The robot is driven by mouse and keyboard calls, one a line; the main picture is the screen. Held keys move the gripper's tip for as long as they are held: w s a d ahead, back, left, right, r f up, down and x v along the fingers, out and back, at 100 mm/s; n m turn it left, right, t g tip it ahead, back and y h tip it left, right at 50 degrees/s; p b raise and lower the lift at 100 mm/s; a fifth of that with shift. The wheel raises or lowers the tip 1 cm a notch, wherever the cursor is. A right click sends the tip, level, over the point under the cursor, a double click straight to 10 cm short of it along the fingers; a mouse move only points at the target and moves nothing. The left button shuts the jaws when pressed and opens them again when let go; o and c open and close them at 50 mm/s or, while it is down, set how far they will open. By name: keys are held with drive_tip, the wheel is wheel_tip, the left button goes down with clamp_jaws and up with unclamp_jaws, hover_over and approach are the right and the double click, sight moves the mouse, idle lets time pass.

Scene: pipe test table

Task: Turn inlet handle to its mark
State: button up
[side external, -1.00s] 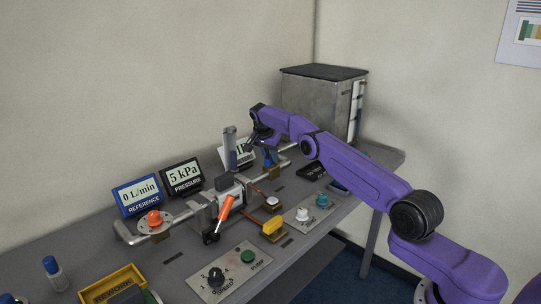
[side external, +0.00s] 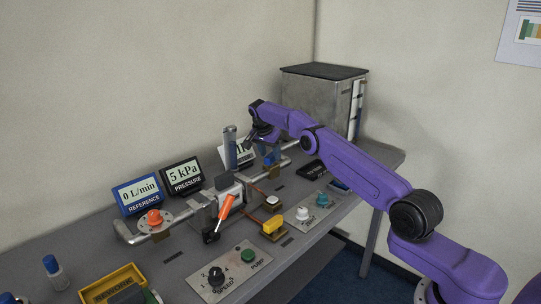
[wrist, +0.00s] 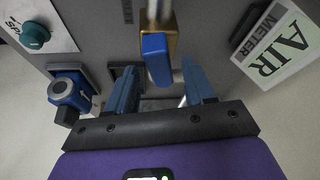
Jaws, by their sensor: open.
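A blue handle (wrist: 157,58) sits on a brass valve body (wrist: 171,38) on the pipe, seen in the wrist view. No label shows which handle is the inlet one, and I cannot make out a mark. My gripper (wrist: 160,86) is open, with one blue finger on each side of the picture and the blue handle just ahead of the gap between them. I see no contact. In the side view my gripper (side external: 260,141) hangs over the far end of the pipe run, and the arm partly hides the valve there.
The air meter sign (wrist: 275,45) is close at the right in the wrist view. A blue fitting (wrist: 66,92) stands at the left. A metal tank (side external: 315,100) stands behind.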

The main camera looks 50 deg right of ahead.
drive_tip(key=v, duration=0.6)
drive_tip(key=shift+a, duration=0.15)
